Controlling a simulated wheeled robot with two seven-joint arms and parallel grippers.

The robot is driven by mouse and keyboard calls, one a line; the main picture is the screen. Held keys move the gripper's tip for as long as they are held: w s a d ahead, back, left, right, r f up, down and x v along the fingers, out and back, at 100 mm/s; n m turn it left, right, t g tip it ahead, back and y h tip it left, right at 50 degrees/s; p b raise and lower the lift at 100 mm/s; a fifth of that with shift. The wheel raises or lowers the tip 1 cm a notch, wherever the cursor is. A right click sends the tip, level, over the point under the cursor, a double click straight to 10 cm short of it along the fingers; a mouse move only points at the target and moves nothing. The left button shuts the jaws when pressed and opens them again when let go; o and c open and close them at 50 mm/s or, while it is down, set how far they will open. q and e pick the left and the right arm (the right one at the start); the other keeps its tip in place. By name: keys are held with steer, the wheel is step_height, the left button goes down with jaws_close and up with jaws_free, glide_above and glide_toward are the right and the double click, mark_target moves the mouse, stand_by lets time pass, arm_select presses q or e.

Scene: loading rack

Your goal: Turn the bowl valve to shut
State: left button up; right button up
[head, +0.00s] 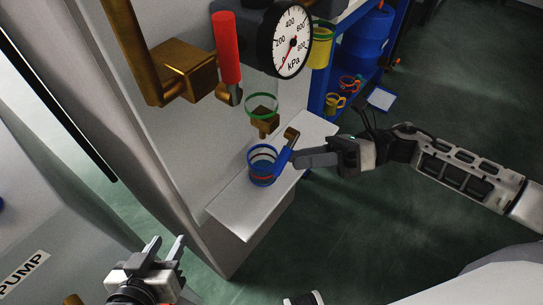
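A clear bowl with a green ring (263,105) is mounted on the pale panel below the pressure gauge. A brass fitting (264,120) sits under it. A blue lever (283,157) with a brass end (291,135) slants down to the left beside the fitting; I take it for the bowl valve's handle. My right gripper (296,158) reaches in from the right, its fingertips at or very near the blue lever; contact and finger gap are unclear. My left gripper (166,247) is open and empty at the lower left, away from the valve.
A blue-banded cup (262,170) stands on the pale shelf (238,215), below the fitting and close to the lever. A red lever (227,48) hangs by a brass block (185,70) above. A blue rack (335,80) with mugs stands behind. The green floor is open at right.

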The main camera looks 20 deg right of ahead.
mark_target(283, 159)
steer(key=a, duration=0.6)
steer(key=shift+w+a+p, duration=0.15)
steer(key=shift+w+p, duration=0.1)
steer(key=shift+p, duration=0.2)
steer(key=shift+c, duration=0.3)
jaws_close()
